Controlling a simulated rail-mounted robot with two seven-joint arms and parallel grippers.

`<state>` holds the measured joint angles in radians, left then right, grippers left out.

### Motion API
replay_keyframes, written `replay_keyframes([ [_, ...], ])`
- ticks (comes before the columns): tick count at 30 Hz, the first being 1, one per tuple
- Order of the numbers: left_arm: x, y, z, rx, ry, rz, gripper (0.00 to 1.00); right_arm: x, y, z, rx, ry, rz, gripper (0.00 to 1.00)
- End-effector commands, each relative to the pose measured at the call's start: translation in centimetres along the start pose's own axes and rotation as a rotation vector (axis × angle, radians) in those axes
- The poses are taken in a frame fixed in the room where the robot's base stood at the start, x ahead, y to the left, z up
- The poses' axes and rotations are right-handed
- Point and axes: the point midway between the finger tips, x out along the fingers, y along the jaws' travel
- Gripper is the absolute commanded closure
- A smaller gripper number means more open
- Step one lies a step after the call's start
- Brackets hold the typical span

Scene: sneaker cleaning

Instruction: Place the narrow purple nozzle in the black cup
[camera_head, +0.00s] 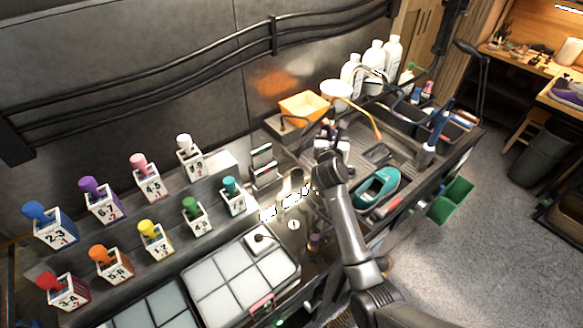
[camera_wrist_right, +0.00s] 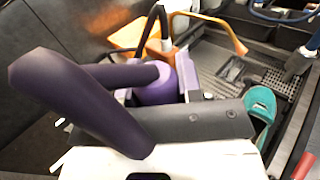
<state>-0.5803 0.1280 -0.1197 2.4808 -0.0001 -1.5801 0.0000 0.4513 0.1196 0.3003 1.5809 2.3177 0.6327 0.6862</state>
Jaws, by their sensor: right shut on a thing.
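A dark purple nozzle (camera_wrist_right: 85,105) fills the left of the right wrist view. It has a bent, tube-like shape, with a rounder purple part (camera_wrist_right: 158,85) at the fingers. My right gripper (camera_head: 332,145) is shut on it and holds it over the right part of the bench. In the head view the nozzle is small and hard to separate from the gripper. A small dark, purplish object (camera_head: 315,241) stands by the front edge of the bench; I cannot tell whether it is the black cup. My left gripper is out of view.
Numbered white boxes with coloured tops (camera_head: 102,208) stand in two rows at left. A tray with pale pads (camera_head: 240,283) lies in front. An orange bin (camera_head: 303,107), white bottles (camera_head: 375,55), a teal shoe (camera_head: 377,188) and a green bin (camera_head: 453,200) are around the right side.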

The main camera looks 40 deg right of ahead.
Motion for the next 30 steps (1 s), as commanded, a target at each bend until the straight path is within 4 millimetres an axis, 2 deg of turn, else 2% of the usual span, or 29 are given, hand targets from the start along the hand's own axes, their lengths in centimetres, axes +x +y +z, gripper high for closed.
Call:
replay_keyframes([
  [6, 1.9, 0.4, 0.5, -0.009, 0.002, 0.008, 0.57, 1.2, 4.6, -3.2, 0.001, 0.002, 0.004, 1.00],
  [15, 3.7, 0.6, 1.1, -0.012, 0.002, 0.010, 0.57, 2.4, 9.0, -5.7, 0.000, 0.000, 0.004, 1.00],
  [22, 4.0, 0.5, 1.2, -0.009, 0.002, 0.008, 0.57, 2.6, 9.9, -6.3, -0.001, 0.000, 0.001, 1.00],
  [30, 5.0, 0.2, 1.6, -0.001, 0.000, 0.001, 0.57, 2.7, 9.9, -9.5, -0.002, -0.001, 0.002, 1.00],
])
